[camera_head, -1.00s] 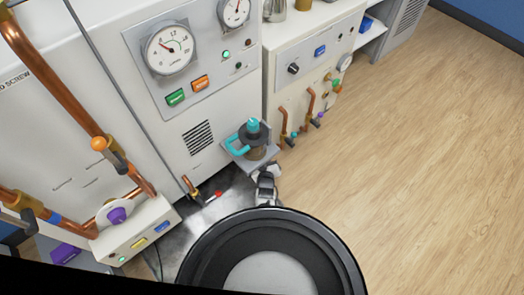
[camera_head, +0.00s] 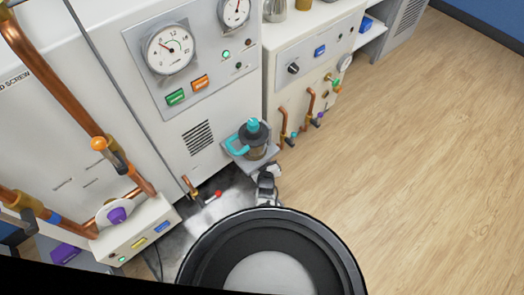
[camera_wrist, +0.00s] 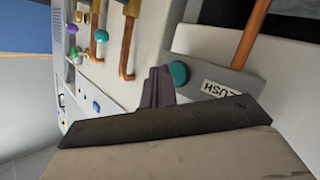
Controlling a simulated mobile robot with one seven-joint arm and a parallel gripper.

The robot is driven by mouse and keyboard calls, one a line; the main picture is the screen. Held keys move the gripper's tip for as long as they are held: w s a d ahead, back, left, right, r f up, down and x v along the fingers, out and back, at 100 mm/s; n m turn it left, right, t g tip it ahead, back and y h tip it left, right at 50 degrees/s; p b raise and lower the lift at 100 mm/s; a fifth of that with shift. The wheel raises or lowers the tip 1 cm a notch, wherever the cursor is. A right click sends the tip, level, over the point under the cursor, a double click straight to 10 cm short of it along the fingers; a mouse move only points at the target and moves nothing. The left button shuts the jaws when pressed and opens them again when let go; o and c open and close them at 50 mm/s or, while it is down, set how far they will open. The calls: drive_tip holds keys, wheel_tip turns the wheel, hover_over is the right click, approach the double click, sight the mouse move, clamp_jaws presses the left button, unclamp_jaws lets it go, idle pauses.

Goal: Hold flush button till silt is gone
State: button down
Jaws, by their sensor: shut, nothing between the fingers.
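A teal round button (camera_wrist: 178,73) shows in the wrist view on a grey plate (camera_wrist: 195,70), beside a white label (camera_wrist: 221,88) partly reading FLUSH. My gripper (camera_wrist: 161,75) is shut and empty, its dark fingertips right beside the button; I cannot tell whether they touch it. In the head view my gripper (camera_head: 266,182) is just in front of a grey bracket (camera_head: 268,161). On the bracket stands a filter vessel (camera_head: 256,147) with a teal top and teal handle. It looks greyish and see-through, with brown low down. The button cannot be made out in the head view.
A white cabinet (camera_head: 205,150) with gauges and green and orange buttons stands behind the bracket. Copper pipes with small coloured knobs (camera_head: 293,133) are to its right. A red-tipped valve (camera_head: 217,194) is low at left. Wood floor (camera_head: 420,180) is open at right.

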drive_tip(key=shift+w+a, duration=0.3)
